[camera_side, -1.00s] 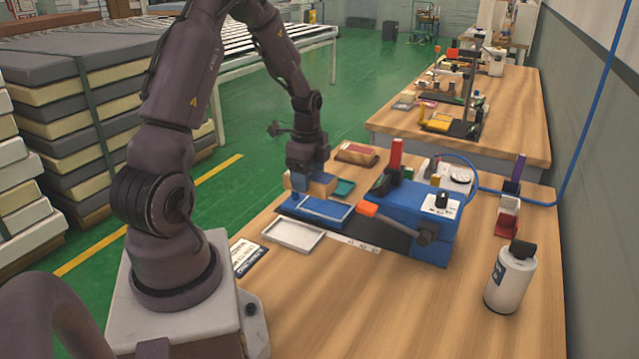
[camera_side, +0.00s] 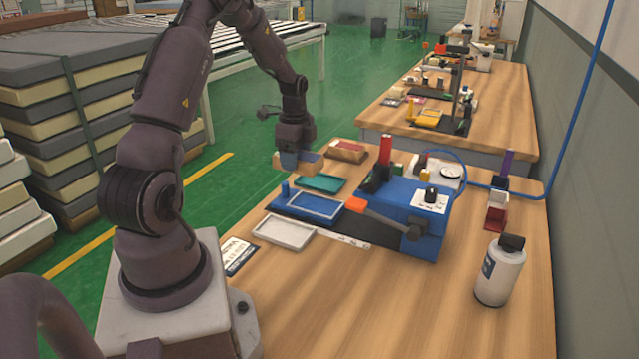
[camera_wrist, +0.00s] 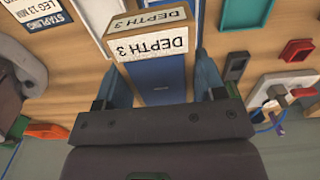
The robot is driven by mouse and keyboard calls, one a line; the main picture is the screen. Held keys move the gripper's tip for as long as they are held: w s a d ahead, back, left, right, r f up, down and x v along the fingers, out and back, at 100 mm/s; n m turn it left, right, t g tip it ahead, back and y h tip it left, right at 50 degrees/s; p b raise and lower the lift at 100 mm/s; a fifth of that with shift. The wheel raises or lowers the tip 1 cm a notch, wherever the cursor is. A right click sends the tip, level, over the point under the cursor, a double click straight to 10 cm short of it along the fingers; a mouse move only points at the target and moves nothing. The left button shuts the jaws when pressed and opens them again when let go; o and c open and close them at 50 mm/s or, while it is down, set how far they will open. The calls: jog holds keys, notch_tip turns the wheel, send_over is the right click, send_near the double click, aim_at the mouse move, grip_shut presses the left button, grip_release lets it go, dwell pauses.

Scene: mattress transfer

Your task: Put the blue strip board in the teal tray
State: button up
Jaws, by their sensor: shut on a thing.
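The blue strip board is a tan wooden block (camera_side: 309,166) with a blue strip along one face and white "DEPTH 3" labels, clear in the wrist view (camera_wrist: 149,46). My gripper (camera_side: 291,159) has blue fingers closed on it; in the wrist view the fingers (camera_wrist: 163,80) sit on both sides of the blue strip. The board is held above the table's far left edge. The teal tray (camera_side: 320,184) lies on the table just below and slightly right of it in the side view, with nothing seen in it.
A blue frame on a black plate (camera_side: 316,207) lies nearer than the teal tray, then a white tray (camera_side: 284,233). A blue machine (camera_side: 415,222) with an orange-tipped lever stands right. A white bottle (camera_side: 499,272) stands front right.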

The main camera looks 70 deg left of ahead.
jog(key=w+a+f, duration=0.4)
jog(key=w+a, duration=0.2)
jog(key=a, duration=0.2)
send_over(319, 182)
jog(key=f, duration=0.4)
jog(key=shift+s+d+f, duration=0.25)
jog(key=shift+d+f, duration=0.05)
jog(key=shift+w+a+f, duration=0.2)
jog(key=shift+f, duration=1.65)
jog(key=shift+f, duration=0.15)
